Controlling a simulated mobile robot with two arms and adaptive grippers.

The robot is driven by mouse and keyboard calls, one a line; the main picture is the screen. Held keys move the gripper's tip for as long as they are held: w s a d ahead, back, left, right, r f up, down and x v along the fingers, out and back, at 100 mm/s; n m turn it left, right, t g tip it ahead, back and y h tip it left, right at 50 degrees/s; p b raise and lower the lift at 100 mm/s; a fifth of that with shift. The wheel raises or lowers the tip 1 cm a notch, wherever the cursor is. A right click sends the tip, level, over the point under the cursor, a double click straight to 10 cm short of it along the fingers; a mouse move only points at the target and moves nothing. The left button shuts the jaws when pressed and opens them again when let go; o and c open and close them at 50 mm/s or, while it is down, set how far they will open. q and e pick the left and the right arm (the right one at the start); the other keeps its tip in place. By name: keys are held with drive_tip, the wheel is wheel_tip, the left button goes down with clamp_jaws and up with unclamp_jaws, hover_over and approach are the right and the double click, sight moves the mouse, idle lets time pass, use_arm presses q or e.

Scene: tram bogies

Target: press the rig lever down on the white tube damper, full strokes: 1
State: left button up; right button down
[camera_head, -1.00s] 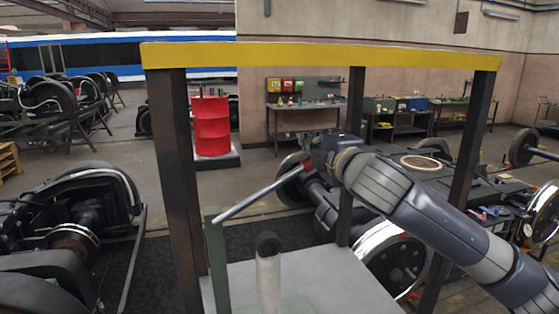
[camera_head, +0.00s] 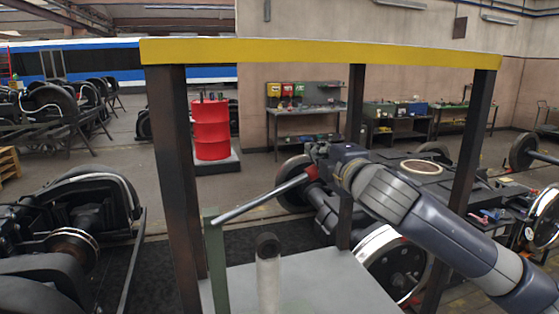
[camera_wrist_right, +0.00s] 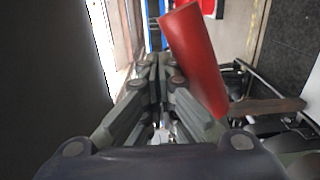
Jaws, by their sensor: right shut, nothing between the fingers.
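The rig lever is a grey rod (camera_head: 262,199) with a red grip (camera_head: 312,173) at its right end. It slopes up to the right from a green post (camera_head: 216,262). The white tube damper (camera_head: 268,285) stands upright below the rod, with a dark eye on top. My right gripper (camera_head: 313,153) is at the lever's red end, over the grip. In the right wrist view its fingers (camera_wrist_right: 155,75) are shut and empty, with the red grip (camera_wrist_right: 195,60) beside them, not between them. I cannot tell whether they touch it. My left gripper is not in view.
The rig's frame has a yellow top beam (camera_head: 320,53) and dark posts (camera_head: 181,180) around a grey base plate (camera_head: 315,285). Wheelsets and a bogie (camera_head: 400,255) stand behind and right. A red drum (camera_head: 211,130) and workbenches (camera_head: 305,112) are farther back.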

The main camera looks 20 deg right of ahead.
drive_tip(key=shift+d+f+b, duration=0.35)
drive_tip(key=shift+d+f, duration=0.2)
drive_tip(key=shift+f, duration=0.45)
